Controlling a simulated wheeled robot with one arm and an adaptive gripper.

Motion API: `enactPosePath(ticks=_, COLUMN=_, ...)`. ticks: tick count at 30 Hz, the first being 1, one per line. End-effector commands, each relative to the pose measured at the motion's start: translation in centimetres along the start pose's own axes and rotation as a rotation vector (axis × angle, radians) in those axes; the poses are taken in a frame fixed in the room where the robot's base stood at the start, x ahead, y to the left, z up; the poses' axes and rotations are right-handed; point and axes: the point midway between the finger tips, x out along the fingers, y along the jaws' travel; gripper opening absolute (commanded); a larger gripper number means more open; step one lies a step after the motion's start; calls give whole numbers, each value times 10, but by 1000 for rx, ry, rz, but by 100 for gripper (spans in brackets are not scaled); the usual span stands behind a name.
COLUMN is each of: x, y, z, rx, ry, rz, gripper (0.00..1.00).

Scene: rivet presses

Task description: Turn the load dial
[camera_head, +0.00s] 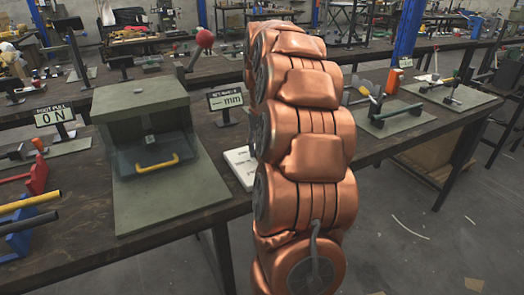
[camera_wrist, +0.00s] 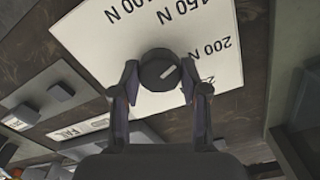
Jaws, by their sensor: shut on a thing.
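The load dial (camera_wrist: 152,70) is a dark round knob with a short white mark slanting toward the upper right in the wrist view. It sits on a white plate (camera_wrist: 95,35) with upside-down labels 100 N, 150 N and 200 N, and another label partly hidden by a finger. My gripper (camera_wrist: 160,86) has one finger on each side of the dial and is shut on it. In the head view only the left part of the white plate (camera_head: 238,163) shows; my copper arm hides the dial and the gripper.
Left of the plate stands a grey-green press housing (camera_head: 140,105) with a clear guard and yellow handle (camera_head: 157,164). A small display reading mm (camera_head: 225,100) stands behind the plate. A red ball-topped lever (camera_head: 205,40) rises nearby. A fixture (camera_head: 385,112) lies right of my arm.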

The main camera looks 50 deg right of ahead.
Motion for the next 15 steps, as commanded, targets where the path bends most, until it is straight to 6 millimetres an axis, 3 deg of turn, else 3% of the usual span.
enactPosePath(ticks=15, x=-1, y=1, z=-2, rx=490, ry=6, rz=-1, gripper=10)
